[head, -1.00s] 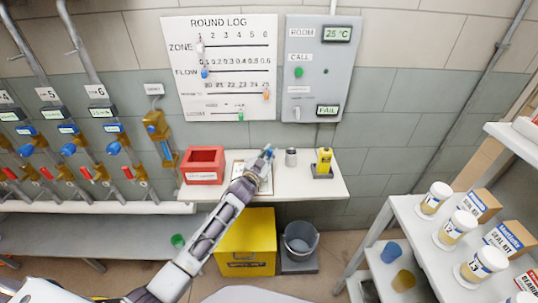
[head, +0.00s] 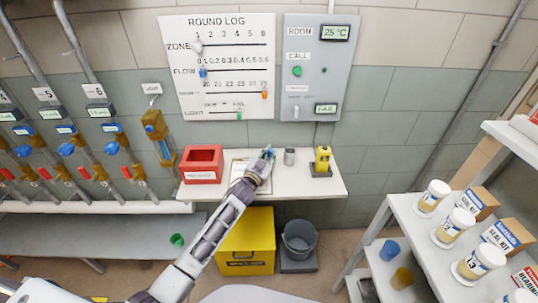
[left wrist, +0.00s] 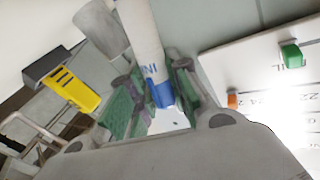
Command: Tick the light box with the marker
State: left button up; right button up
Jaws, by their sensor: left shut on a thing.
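My left gripper (head: 265,158) is over the wall table, above a clipboard with paper (head: 238,170) that my arm partly covers. In the left wrist view its green-padded fingers (left wrist: 155,100) are shut on the marker (left wrist: 148,40), a white barrel with dark lettering and a blue end. In the head view only a small blue bit of the marker shows at the fingertips. I cannot read the sheet or make out a light box on it, nor tell whether the marker touches the paper. My right gripper is not in view.
A red bin (head: 202,164) stands left of the clipboard; a grey metal cup (head: 289,157) and a yellow device (head: 322,160) stand to the right. Above hang the Round Log board (head: 220,65) and a grey panel (head: 318,70). A yellow box (head: 245,243) and bucket (head: 299,238) are below.

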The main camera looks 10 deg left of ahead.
pick_arm(q)
jog(key=shift+w+a+f, duration=0.1)
jog(key=shift+w+a, duration=0.2)
jog(key=shift+a, duration=0.2)
jog(key=shift+w+a+f, duration=0.1)
jog(key=shift+w+a, duration=0.15)
jog(key=shift+a, duration=0.2)
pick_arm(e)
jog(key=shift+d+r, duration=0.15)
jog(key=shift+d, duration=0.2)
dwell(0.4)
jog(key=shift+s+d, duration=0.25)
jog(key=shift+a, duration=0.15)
pick_arm(q)
jog(key=shift+s+d, duration=0.25)
jog(key=shift+d, duration=0.4)
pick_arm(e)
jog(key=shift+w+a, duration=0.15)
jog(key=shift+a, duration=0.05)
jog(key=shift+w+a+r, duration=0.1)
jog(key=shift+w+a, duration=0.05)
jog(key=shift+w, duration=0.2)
pick_arm(q)
jog(key=shift+s+a+p, duration=0.2)
jog(key=shift+p, duration=0.25)
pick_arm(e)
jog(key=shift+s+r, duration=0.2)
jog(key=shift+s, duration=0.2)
